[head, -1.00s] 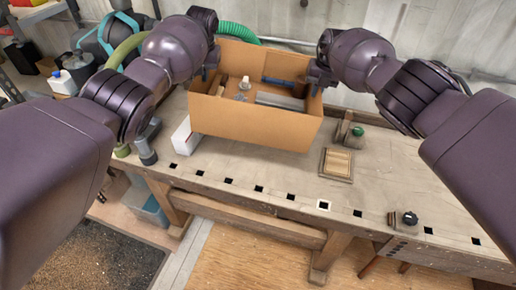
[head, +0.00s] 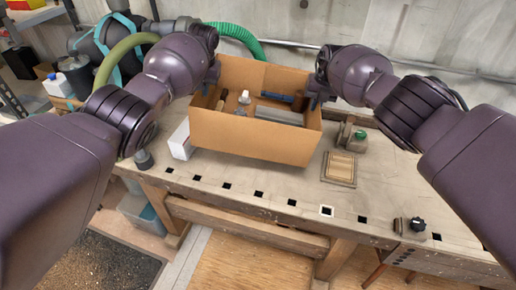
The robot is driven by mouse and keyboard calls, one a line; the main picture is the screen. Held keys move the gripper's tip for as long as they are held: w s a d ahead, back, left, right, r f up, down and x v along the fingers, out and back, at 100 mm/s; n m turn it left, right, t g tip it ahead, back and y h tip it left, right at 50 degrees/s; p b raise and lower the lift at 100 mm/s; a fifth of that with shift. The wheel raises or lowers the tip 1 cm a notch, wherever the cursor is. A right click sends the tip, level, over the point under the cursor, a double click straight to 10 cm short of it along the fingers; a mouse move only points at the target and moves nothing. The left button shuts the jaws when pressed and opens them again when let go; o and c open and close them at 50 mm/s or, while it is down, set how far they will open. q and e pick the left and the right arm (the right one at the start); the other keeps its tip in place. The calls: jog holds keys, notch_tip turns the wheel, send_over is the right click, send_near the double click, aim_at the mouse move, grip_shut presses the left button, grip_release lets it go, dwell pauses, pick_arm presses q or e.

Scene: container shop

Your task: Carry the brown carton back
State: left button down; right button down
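The brown carton (head: 248,136) is open at the top and sits over the far part of the workbench (head: 260,178). Inside it I see a small white-topped bottle (head: 244,97), a grey bar (head: 278,116) and a dark blue item (head: 279,97). My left gripper (head: 212,78) is at the carton's left wall and my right gripper (head: 315,92) is at its right wall. The fingers are small and mostly hidden by the wrists and carton edges, so I cannot tell their grip. I cannot tell whether the carton's base touches the bench.
A white box (head: 181,140) stands just left of the carton. A wooden block (head: 340,167) and a green-topped item (head: 360,137) lie to the right. A black knob (head: 417,224) is near the front right. The bench's front middle is clear apart from square holes.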

aim_at(205, 105)
pick_arm(q)
jog(key=shift+f, duration=0.1)
